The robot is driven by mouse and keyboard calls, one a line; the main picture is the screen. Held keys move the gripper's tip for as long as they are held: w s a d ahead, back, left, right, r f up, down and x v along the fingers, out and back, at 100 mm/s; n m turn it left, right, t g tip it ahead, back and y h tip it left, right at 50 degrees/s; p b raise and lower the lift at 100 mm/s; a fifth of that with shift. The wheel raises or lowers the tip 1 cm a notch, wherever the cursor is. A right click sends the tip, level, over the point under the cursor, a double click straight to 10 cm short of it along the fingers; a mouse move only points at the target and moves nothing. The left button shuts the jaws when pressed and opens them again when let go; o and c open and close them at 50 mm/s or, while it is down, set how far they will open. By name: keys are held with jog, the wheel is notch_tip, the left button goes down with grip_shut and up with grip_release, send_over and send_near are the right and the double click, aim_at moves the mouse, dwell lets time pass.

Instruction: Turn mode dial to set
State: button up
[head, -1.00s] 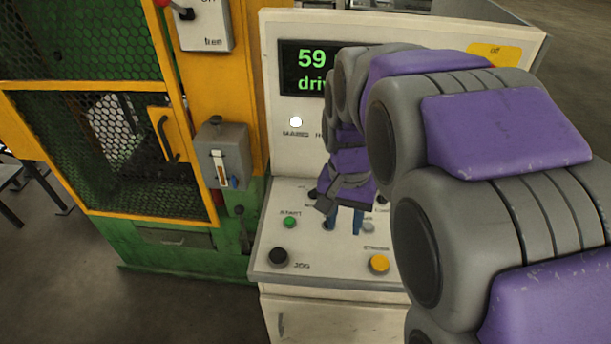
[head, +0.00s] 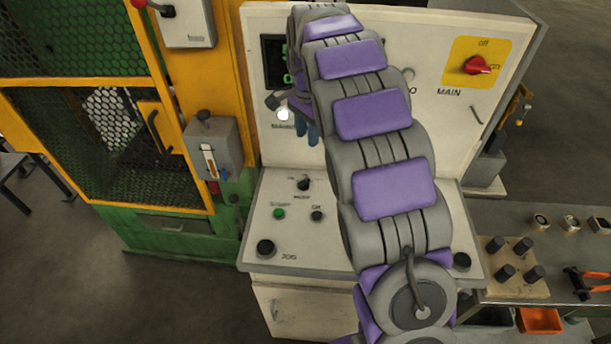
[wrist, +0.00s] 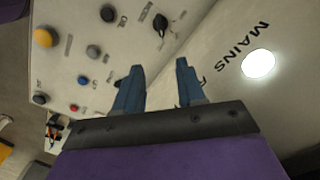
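The mode dial (head: 303,184) is a small black knob above the word MODE on the sloping console (head: 257,228). It also shows in the wrist view (wrist: 160,24), beyond my fingers, with small labels beside it. Its exact setting is too small to read. My gripper (head: 307,132) is above the dial, in front of the upright panel near the white MAINS lamp (head: 283,114). In the wrist view my blue fingertips (wrist: 160,66) are apart with nothing between them. They do not touch the dial. My arm hides the middle of the console and part of the display.
A green START button (head: 279,213), another small black knob (head: 317,215) and the JOG knob (head: 266,248) are near the dial. A red MAIN switch (head: 477,65) is at upper right. A yellow and green mesh cage (head: 110,120) stands left. A workbench (head: 520,215) is right.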

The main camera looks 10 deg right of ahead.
jog(key=b, duration=0.2)
send_over(304, 180)
jog(key=a, duration=0.1)
jog(key=f, duration=0.9)
jog(key=shift+s+a+f, duration=0.1)
jog(key=shift+s+f, duration=0.1)
jog(key=shift+f, duration=0.2)
jog(key=f, duration=0.2)
jog(key=d+f+b, duration=0.1)
jog(key=f, duration=0.1)
jog(key=f+b, duration=0.1)
jog(key=f, duration=0.1)
jog(key=shift+w+d+f, duration=0.1)
jog(key=shift+d, duration=0.3)
jog(key=shift+a+f, duration=0.15)
jog(key=shift+f, duration=0.15)
jog(key=shift+a+f, duration=0.1)
jog(key=shift+a, duration=0.45)
jog(key=shift+d, duration=0.5)
jog(key=c, duration=0.7)
jog(key=shift+a, duration=0.1)
grip_shut()
